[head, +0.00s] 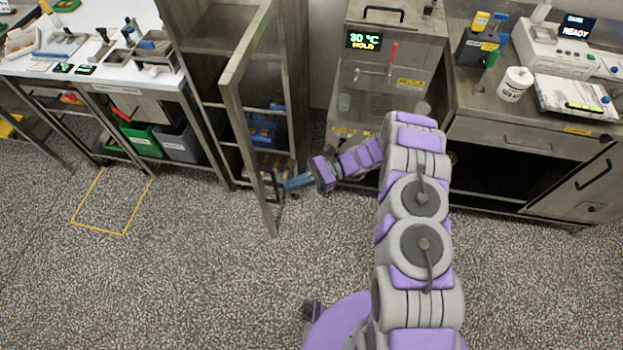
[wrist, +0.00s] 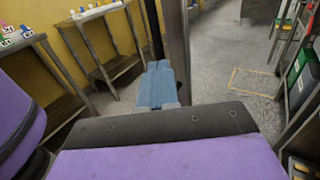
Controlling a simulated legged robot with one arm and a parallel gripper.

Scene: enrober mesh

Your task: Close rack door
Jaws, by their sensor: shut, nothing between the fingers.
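The rack door (head: 229,110) is a narrow metal frame. It stands swung open, sticking out from the tall metal rack (head: 186,65) toward me. A dark handle (head: 274,186) sits low near its free edge. My gripper (head: 288,186) is shut and empty, its blue fingers pointing left at the handle, on the right side of the door. Whether they touch it I cannot tell. In the wrist view the shut blue fingers (wrist: 158,75) reach toward the door's upright (wrist: 176,50) and a dark vertical bar (wrist: 151,28), likely the handle.
Blue bins (head: 262,128) sit on the rack's shelves. A machine with a temperature display (head: 365,40) stands right of the rack. A white-topped bench (head: 110,65) with green (head: 140,138) and grey bins (head: 180,145) is at left. The speckled floor in front is clear.

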